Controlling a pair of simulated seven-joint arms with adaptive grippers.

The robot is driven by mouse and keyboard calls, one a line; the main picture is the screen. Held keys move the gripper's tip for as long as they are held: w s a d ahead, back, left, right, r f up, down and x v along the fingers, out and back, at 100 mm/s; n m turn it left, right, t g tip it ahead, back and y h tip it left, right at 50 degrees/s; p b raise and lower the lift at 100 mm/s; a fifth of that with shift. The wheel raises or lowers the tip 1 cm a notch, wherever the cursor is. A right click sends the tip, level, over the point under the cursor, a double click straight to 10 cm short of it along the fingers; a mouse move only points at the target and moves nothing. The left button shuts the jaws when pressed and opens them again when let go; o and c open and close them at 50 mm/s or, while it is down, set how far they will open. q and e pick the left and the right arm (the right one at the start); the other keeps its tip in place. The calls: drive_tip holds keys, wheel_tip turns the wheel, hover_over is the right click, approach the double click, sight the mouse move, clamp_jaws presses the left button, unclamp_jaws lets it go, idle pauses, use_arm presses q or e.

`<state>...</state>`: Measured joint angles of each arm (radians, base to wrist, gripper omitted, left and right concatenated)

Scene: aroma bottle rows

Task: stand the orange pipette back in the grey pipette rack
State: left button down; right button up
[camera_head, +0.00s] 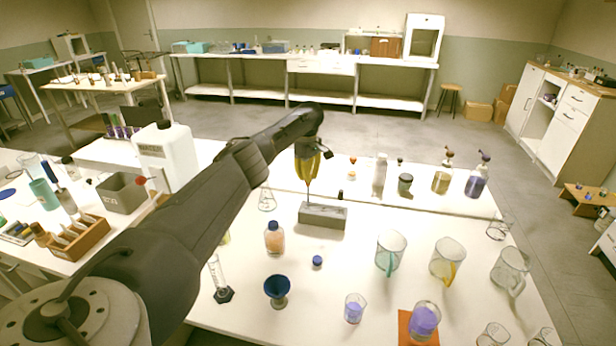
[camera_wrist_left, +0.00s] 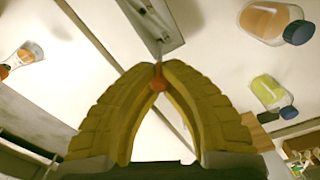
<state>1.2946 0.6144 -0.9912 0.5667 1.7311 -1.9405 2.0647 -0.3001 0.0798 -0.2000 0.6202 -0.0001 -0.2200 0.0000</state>
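The grey pipette rack (camera_head: 325,216) is a low block near the middle of the white table; part of it also shows at the top of the left wrist view (camera_wrist_left: 152,22). My left gripper (camera_head: 309,178) points down above the rack's left part. Its yellow fingers meet around the orange pipette, whose orange bulb shows between the fingertips in the left wrist view (camera_wrist_left: 158,84). The thin stem of the pipette (camera_head: 308,191) points down toward the rack's top. I cannot tell whether its tip is in a hole. My right gripper is not in view.
An orange-filled bottle (camera_head: 274,240) stands left of the rack, with a small blue-capped jar (camera_head: 317,261) and a blue funnel cup (camera_head: 278,288) in front. Jugs, including a teal one (camera_head: 390,252), stand to the right. Bottles line the back of the table.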

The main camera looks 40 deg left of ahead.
use_arm(q)
drive_tip(key=shift+f, duration=2.6)
idle(0.5)
drive_tip(key=c, duration=1.5)
unclamp_jaws()
drive_tip(key=shift+r, duration=0.1)
drive_tip(key=shift+r, duration=2.4)
drive_tip(key=shift+r, duration=0.1)
drive_tip(key=shift+r, duration=2.4)
